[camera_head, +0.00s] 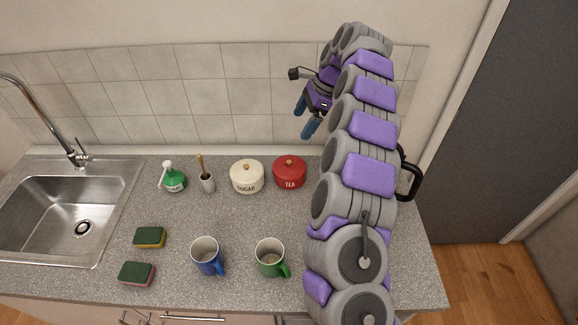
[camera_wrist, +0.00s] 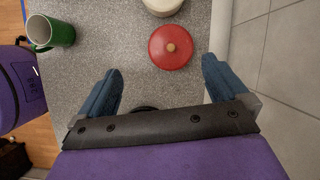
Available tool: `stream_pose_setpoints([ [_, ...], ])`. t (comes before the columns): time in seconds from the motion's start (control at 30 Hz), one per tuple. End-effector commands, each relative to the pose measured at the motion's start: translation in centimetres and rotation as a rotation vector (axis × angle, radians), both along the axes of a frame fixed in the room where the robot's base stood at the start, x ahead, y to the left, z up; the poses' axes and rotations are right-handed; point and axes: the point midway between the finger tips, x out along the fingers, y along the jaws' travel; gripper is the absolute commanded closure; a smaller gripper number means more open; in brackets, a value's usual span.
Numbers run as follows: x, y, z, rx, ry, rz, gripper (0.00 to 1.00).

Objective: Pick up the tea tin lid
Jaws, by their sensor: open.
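The red tea tin (camera_head: 290,176), marked TEA, stands on the counter near the back wall, right of the sugar tin. Its red lid (camera_head: 290,164) with a small light knob sits on top of it. In the wrist view the lid (camera_wrist: 171,47) shows from above, ahead of the fingers and between their lines. My gripper (camera_head: 306,122) is open and empty, above the counter, to the right of the tin and apart from it. In the wrist view its two blue fingers (camera_wrist: 162,78) are spread wide with nothing between them.
The cream sugar tin (camera_head: 247,177) stands close left of the tea tin. A green mug (camera_head: 271,258) and blue mug (camera_head: 207,256) stand nearer the front. The tiled wall (camera_head: 180,105) is behind.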

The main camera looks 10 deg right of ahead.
Motion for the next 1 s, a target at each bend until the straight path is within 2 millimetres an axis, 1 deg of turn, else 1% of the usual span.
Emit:
stream_pose_setpoints([
  [0.03, 0.6, -0.8, -0.6, -0.008, 0.010, -0.041, 0.00],
  [0.13, 1.2, -1.8, -1.5, -0.020, 0.028, -0.103, 0.00],
  [0.23, 1.6, -2.4, -1.8, -0.028, 0.035, -0.139, 0.00],
  [0.33, 1.7, -2.4, -2.4, -0.029, 0.039, -0.153, 0.00],
  [0.47, 1.8, -1.7, -4.1, -0.028, 0.040, -0.153, 0.00],
  [0.8, 2.2, 0.8, -10.5, -0.028, 0.042, -0.150, 0.00],
  [0.9, 2.3, 1.4, -11.9, -0.029, 0.041, -0.152, 0.00],
  [1.0, 2.4, 1.7, -12.8, -0.029, 0.040, -0.152, 0.00],
])
